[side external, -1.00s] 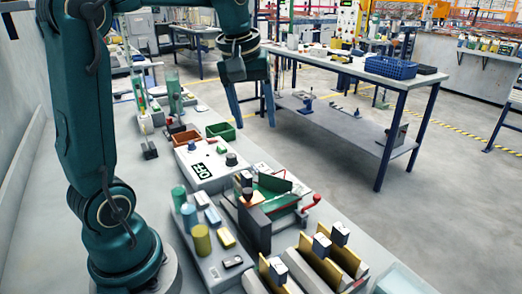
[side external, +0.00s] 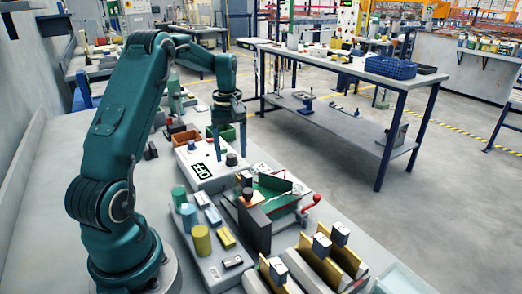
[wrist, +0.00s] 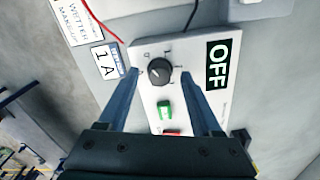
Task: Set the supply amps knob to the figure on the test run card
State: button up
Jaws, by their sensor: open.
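The supply box (side external: 205,178) is pale, with a black-and-white OFF display that also shows in the wrist view (wrist: 217,64). Its dark round amps knob (wrist: 159,71) has a light mark that appears to point to the upper left; the dial lettering is too small to read. The knob also shows in the side view (side external: 231,159). My gripper (side external: 230,150) points down at the knob, open, with one blue finger either side of it; I cannot tell if they touch it. A white card (wrist: 105,60) beside the box reads "1 A".
A green switch (wrist: 165,109) sits near the knob on the box. A red bin (side external: 184,138) and a green bin (side external: 228,132) stand behind. A green fixture with a red-handled lever (side external: 311,203) stands in front. Another lettered card (wrist: 77,20) lies near the "1 A" card.

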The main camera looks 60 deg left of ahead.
jog(key=shift+f, duration=0.3)
jog(key=shift+c, duration=0.3)
grip_shut()
jog(key=shift+m, duration=0.3)
jog(key=m, duration=0.5)
jog(key=shift+r+m, duration=0.1)
jog(key=shift+m, duration=0.2)
jog(key=m, duration=0.5)
jog(key=shift+m, duration=0.4)
